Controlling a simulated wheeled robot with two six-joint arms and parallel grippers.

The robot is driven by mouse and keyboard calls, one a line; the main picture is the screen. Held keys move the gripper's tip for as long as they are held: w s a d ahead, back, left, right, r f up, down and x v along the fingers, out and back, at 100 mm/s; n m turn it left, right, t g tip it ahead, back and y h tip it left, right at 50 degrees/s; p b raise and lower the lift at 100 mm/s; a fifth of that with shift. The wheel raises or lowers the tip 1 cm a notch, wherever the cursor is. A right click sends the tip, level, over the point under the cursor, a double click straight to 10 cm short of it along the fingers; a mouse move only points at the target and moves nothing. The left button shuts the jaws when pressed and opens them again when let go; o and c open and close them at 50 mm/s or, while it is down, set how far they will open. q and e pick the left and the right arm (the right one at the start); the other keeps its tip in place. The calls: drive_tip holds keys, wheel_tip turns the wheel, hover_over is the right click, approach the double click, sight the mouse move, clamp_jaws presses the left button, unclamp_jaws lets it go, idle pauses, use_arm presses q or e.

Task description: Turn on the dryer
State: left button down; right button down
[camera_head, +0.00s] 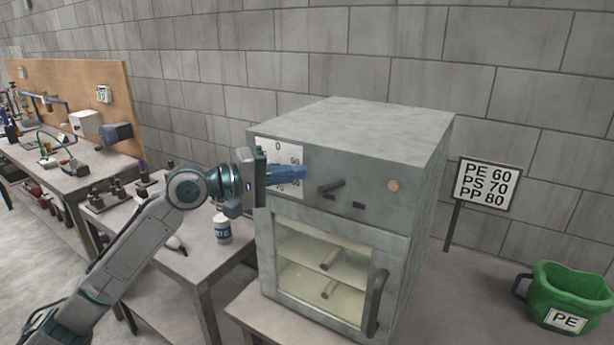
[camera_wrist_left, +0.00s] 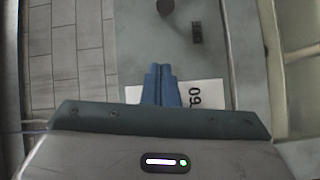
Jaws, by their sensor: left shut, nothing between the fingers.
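The dryer (camera_head: 390,135) is a grey metal cabinet with a closed glass door (camera_head: 318,270). My left gripper (camera_head: 304,173) is shut and empty, with blue fingers in front of the number plate, left of the knob. In the left wrist view, the shut fingertips (camera_wrist_left: 160,67) overlap the plate (camera_wrist_left: 202,95); the knob (camera_wrist_left: 165,6) and one dark part (camera_wrist_left: 196,32) lie beyond. Contact cannot be told.
A vertical door handle (camera_head: 376,302) sticks out at the dryer's right. A sign (camera_head: 487,184) reads PE 60, PS 70, PP 80. A green PE bucket (camera_head: 568,290) stands at right. A white bottle (camera_head: 222,230) stands on the left table (camera_head: 205,265).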

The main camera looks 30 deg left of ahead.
sight(332, 187)
use_arm(q)
drive_tip(key=shift+w+d+r, duration=0.1)
drive_tip(key=shift+w+d, duration=0.2)
drive_tip(key=d, duration=0.1)
drive_tip(key=s+d+p, duration=0.1)
drive_tip(key=d+p, duration=0.1)
drive_tip(key=shift+s+f, duration=0.25)
drive_tip(key=shift+f, duration=0.1)
drive_tip(key=shift+s+d+f, duration=0.15)
drive_tip(key=shift+s+d, duration=0.05)
drive_tip(key=shift+a, duration=0.1)
